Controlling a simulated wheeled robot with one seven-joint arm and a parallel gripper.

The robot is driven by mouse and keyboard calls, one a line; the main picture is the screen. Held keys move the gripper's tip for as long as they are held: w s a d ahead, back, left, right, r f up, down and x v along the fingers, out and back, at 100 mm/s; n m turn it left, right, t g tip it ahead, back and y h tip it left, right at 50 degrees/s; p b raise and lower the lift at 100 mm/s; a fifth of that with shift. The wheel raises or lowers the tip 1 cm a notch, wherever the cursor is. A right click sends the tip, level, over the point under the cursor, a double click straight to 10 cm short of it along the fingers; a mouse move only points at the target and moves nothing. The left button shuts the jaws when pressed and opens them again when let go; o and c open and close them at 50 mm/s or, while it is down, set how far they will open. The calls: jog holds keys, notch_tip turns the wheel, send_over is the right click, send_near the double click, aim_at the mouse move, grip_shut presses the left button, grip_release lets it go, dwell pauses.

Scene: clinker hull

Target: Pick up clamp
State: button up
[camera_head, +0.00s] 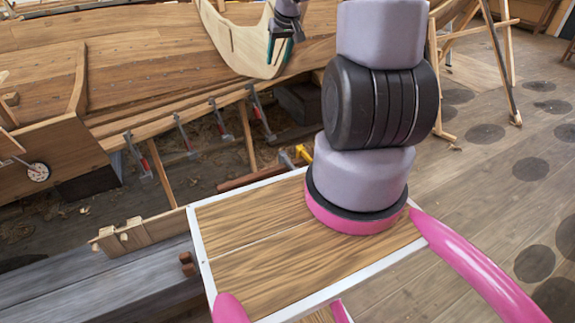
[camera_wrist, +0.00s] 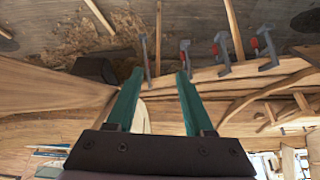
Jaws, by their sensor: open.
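Several bar clamps with grey bars and red parts hang in a row along the hull's lower plank edge. In the head view one is at the left (camera_head: 137,158), with others to its right (camera_head: 184,136), (camera_head: 220,119), (camera_head: 262,114). My gripper (camera_head: 279,58) has teal fingers and is above and right of the row, in front of the pale curved timber. In the wrist view my gripper (camera_wrist: 160,74) is open and empty. One clamp (camera_wrist: 146,60) appears between the fingertips, nearer the left one; its distance is unclear. Other clamps (camera_wrist: 186,57), (camera_wrist: 221,53), (camera_wrist: 267,50) stand to the right.
The planked hull (camera_head: 130,55) fills the upper left. A yellow-ended tool (camera_head: 303,154) lies beyond my wooden-topped base, partly hidden. A grey bench (camera_head: 100,285) stands at lower left. A wooden trestle (camera_head: 490,45) stands at upper right. The floor at right is mostly clear.

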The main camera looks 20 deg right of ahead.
jog(key=w+d+f, duration=0.1)
jog(key=d+f, duration=0.1)
jog(key=f, duration=0.5)
jog(key=w+d+f, duration=0.1)
jog(key=d+f, duration=0.1)
jog(key=f, duration=0.6)
jog(key=n, duration=0.1)
send_near(289, 161)
jog(key=shift+w+d+f+g, duration=0.15)
jog(key=shift+w+f+g, duration=0.25)
jog(key=shift+w+f, duration=0.7)
jog(key=shift+a+x, duration=0.2)
jog(key=shift+x, duration=2.75)
jog(key=shift+s+f, duration=0.15)
jog(key=shift+f, duration=0.15)
grip_shut()
